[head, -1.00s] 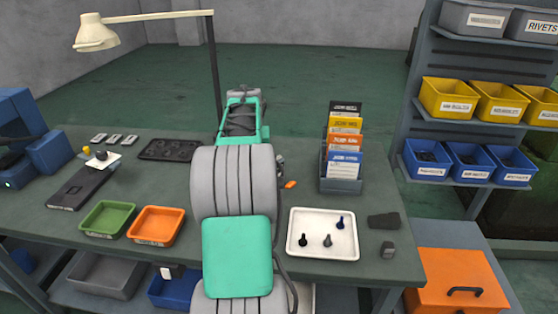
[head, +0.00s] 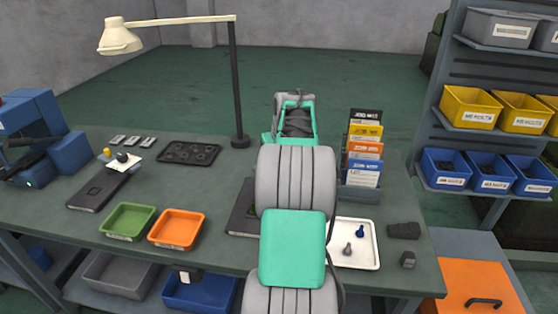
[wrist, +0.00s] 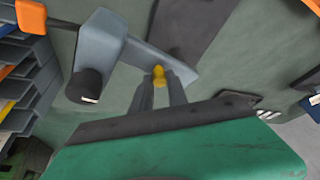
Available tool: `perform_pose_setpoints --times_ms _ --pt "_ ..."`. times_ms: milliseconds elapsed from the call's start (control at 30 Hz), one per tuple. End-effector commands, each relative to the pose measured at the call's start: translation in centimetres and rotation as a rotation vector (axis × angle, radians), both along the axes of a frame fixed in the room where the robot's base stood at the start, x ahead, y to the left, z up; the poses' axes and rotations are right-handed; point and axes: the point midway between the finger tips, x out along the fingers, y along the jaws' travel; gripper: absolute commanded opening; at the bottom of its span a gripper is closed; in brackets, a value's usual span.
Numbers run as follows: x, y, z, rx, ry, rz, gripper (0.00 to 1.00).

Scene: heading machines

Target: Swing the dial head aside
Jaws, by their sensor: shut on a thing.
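In the wrist view, my gripper (wrist: 159,78) is shut with its two grey fingers on a small yellow knob (wrist: 158,71). The knob sits at a grey-blue bracket (wrist: 120,50), which looks like the dial head's arm. A black cylinder (wrist: 88,84) with a small white mark stands at the bracket's left end. An orange piece (wrist: 32,14) is attached at the upper left. A long dark slab (wrist: 190,30) runs behind the bracket. In the head view, my arm hides the gripper and the dial head; part of a dark base (head: 241,213) shows left of my arm.
A white tray (head: 369,263) with small parts and a card rack (head: 362,192) stand right of my arm. Green (head: 129,236) and orange (head: 175,244) bins stand left. A second dark-based device (head: 98,188), a black tray (head: 188,151) and a lamp (head: 236,100) are farther left.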

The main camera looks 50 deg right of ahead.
Motion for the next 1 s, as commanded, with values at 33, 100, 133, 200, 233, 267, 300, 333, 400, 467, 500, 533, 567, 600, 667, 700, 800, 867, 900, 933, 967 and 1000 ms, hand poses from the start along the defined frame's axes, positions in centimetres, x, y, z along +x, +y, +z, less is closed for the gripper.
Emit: perform_pose_setpoints --times_ms 33,100,133,200,233,267,300,333,400,467,500,533,567,600,667,700,800,867,900,933,967,1000 --pt "0.1 -0.1 0.2 -0.004 -0.004 0.001 0.0" --pt "0.1 -0.1 0.2 -0.004 -0.005 0.001 0.0" --pt "0.1 -0.1 0.2 -0.004 -0.005 0.001 0.21" --pt "0.0 -0.1 0.2 -0.004 -0.004 -0.002 0.27" --pt "0.0 -0.1 0.2 -0.004 -0.004 -0.002 0.29" --pt "0.0 -0.1 0.1 -0.003 -0.004 -0.003 0.32" --pt "0.0 -0.1 0.1 -0.003 -0.003 -0.003 0.35" --pt "0.0 -0.1 0.1 -0.003 -0.003 -0.003 0.37" --pt "0.0 -0.1 0.1 -0.002 -0.002 -0.003 0.41" --pt "-0.1 -0.1 0.1 -0.002 -0.002 -0.004 0.41" --pt "-0.1 -0.1 0.1 -0.002 -0.002 -0.004 0.41" --pt "-0.1 -0.1 0.1 -0.002 -0.002 -0.004 0.41" --pt "-0.1 -0.1 0.1 -0.002 -0.001 -0.004 0.41" --pt "-0.1 -0.1 0.1 -0.002 -0.001 -0.004 0.41" --pt "-0.2 -0.1 0.4 -0.002 -0.002 -0.004 0.41" --pt "-0.3 0.0 0.7 -0.003 -0.003 -0.005 0.41" --pt "-0.9 0.3 2.3 -0.005 -0.004 -0.004 0.41" --pt "-1.3 0.5 3.5 -0.005 -0.004 -0.004 0.41" --pt "-1.6 0.7 4.3 -0.004 -0.005 -0.004 0.41" --pt "-1.8 0.8 4.9 -0.005 -0.004 -0.003 0.41" --pt "-2.0 0.9 5.4 -0.005 -0.004 -0.003 0.41" --pt "-2.2 1.0 6.0 -0.004 -0.003 -0.003 0.41"
